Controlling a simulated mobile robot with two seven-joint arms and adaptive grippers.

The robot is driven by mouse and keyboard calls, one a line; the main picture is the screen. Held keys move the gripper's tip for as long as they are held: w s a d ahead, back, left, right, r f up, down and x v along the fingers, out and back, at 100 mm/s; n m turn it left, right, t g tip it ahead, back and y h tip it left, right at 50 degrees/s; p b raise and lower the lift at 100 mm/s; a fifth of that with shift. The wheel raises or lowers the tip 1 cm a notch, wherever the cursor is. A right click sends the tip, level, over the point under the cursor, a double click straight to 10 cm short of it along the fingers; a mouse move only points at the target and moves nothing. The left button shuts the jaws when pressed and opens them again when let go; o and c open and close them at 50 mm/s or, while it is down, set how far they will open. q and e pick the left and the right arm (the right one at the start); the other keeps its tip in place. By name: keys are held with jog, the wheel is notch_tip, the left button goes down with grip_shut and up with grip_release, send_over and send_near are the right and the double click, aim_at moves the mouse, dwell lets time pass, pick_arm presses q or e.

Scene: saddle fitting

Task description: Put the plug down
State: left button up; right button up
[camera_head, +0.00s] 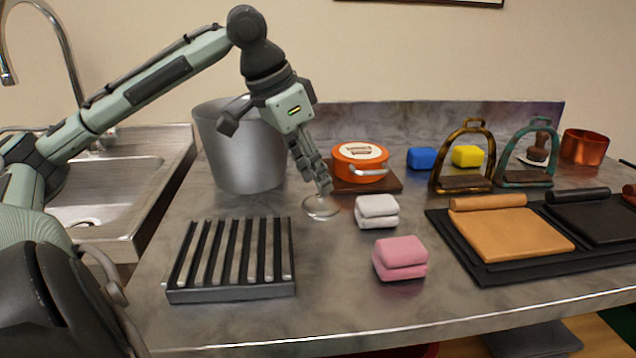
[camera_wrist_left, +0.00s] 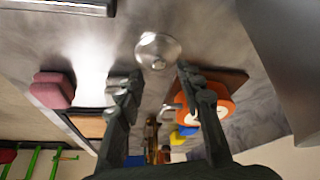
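The plug (camera_head: 321,207) is a round, shiny, pale metal disc. It appears to lie flat on the grey counter, between the ridged rack and the orange pot. My left gripper (camera_head: 325,188) points down just above it. In the left wrist view the plug (camera_wrist_left: 158,50) shows whole beyond the fingertips, and my left gripper (camera_wrist_left: 159,72) has its two fingers spread apart with a clear gap. I see no finger closed on the plug; whether a fingertip touches it I cannot tell. My right gripper is not in view.
Close by stand a large steel pot (camera_head: 240,150), a lidded orange pot (camera_head: 360,161), a white block (camera_head: 377,211), a pink block (camera_head: 400,258) and a ridged rack (camera_head: 230,294). Two stirrups (camera_head: 463,158) stand further right. A sink (camera_head: 105,190) is at the left.

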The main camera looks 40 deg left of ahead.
pick_arm(q)
jog(key=v, duration=0.9)
jog(key=shift+p, duration=0.35)
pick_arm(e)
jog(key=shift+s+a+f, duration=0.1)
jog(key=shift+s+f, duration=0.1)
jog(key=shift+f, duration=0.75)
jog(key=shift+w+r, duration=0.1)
